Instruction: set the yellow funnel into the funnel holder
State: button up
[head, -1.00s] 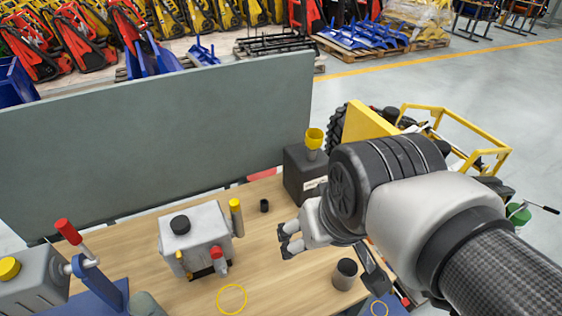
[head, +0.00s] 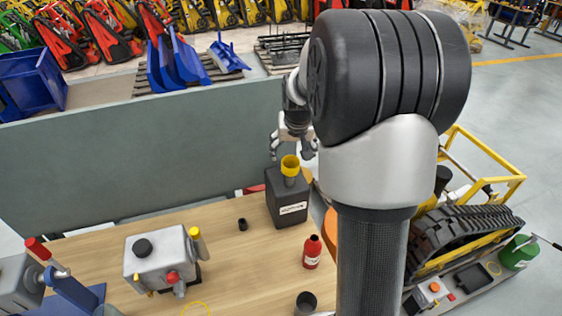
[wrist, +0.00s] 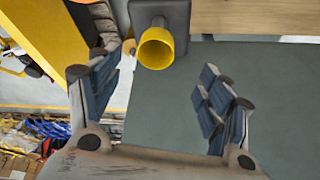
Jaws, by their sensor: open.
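The yellow funnel (head: 290,162) stands mouth up on top of a dark canister (head: 286,205) near the board at the back of the table. It also shows in the wrist view (wrist: 156,48), with its wide mouth towards the camera and the canister (wrist: 177,12) behind it. My gripper (head: 292,148) is open and empty, close to the funnel and seemingly just behind or above it. In the wrist view my gripper (wrist: 157,82) has its fingers spread wide, with the funnel off their tips towards the top. I cannot make out the funnel holder for certain.
A grey box with knobs (head: 158,262), a small black cup (head: 242,224), a red bottle (head: 312,252) and a dark cup (head: 306,302) stand on the table. A grey-green board (head: 130,170) borders the back. My arm hides part of the right side.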

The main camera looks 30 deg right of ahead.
aim_at(291, 165)
jog(key=b+x, duration=0.1)
jog(key=x, duration=0.7)
jog(key=shift+w+d+f, duration=0.1)
jog(key=shift+w+f, duration=0.05)
jog(key=shift+f, duration=0.05)
jog(key=b+x, duration=0.1)
jog(key=x, duration=0.3)
jog(key=shift+d+f, duration=0.15)
jog(key=shift+d, duration=0.05)
jog(key=shift+w+d+f, duration=0.1)
jog(key=shift+d+f, duration=0.05)
jog(key=shift+f, duration=0.3)
jog(key=shift+r, duration=0.1)
jog(key=shift+c, duration=0.4)
jog(key=c, duration=1.1)
